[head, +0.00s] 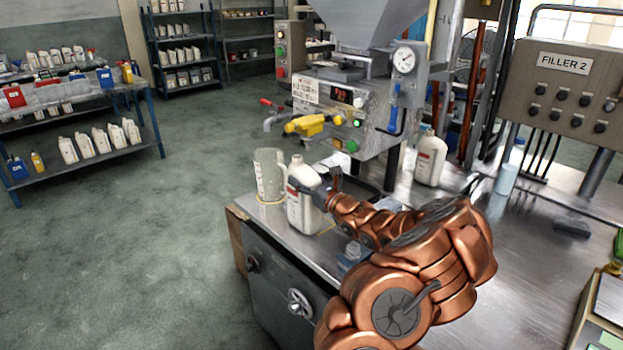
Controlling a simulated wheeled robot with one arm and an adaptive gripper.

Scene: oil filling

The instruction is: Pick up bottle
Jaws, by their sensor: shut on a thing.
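The copper-coloured arm comes in from the lower right and hides part of the bottle's right side. I cannot tell whether the bottle's base touches the bench.
A translucent jug (269,174) stands just left of the bottle. The filling machine (350,115) with a yellow nozzle is behind. Another white bottle (430,160) stands further right on the workbench (400,195).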

